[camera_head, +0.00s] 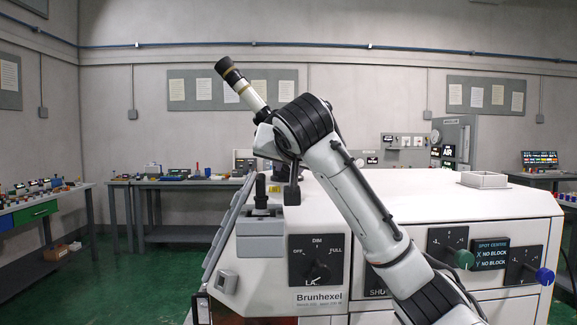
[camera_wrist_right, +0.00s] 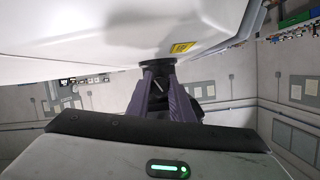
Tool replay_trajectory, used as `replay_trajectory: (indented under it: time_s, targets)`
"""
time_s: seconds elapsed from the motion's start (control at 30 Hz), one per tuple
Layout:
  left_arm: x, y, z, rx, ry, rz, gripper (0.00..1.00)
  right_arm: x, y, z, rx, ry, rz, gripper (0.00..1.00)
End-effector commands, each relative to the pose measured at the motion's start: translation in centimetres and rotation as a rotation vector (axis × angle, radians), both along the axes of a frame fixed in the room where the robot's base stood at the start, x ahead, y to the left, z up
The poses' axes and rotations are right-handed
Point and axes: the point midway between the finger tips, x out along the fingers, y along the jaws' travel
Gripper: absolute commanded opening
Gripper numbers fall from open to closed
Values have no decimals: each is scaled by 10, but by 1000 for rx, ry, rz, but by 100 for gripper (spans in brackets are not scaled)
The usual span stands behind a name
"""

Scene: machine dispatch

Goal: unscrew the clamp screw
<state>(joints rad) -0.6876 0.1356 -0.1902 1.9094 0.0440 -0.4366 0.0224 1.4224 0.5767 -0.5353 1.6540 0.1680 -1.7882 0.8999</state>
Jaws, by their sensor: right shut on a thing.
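My right arm rises from the lower right of the head view to a dark wrist joint (camera_head: 303,122) above the left end of the white machine (camera_head: 450,195). The fingertips are hard to make out there. In the right wrist view my right gripper (camera_wrist_right: 157,78) is shut on the clamp screw (camera_wrist_right: 155,64), a small black piece at the edge of the machine's white body (camera_wrist_right: 90,35). The fingers hide most of the screw, and I cannot tell how far it is turned. My left gripper is not in view.
A white tube with a black end (camera_head: 243,86) slants up beside my wrist. A black post (camera_head: 260,188) stands on a grey block below. The machine front has a lamp dial (camera_head: 318,262), a green knob (camera_head: 464,259) and a blue knob (camera_head: 544,276). Workbenches line the walls.

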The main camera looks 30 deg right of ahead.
Motion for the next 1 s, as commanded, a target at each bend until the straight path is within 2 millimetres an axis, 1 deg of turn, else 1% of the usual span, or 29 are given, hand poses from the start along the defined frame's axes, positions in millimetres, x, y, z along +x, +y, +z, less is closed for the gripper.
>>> replay_trajectory:
  time_s: [0.2, 0.6, 0.63, 0.7, 0.73, 1.0]
  targets:
    - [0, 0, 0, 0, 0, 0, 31, 0, -1, -1, -35, 26, -4, 0]
    - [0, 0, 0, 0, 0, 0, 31, 0, -1, -1, -40, 29, -5, 0]
    - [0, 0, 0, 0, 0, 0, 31, 0, -1, -1, -40, 29, -4, 25]
    - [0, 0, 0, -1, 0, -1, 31, 0, -1, -1, -40, 28, -4, 37]
    - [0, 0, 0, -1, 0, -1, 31, 0, -1, -1, -40, 28, -3, 38]
    - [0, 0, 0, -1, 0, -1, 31, -1, 0, 0, -39, 26, -2, 38]
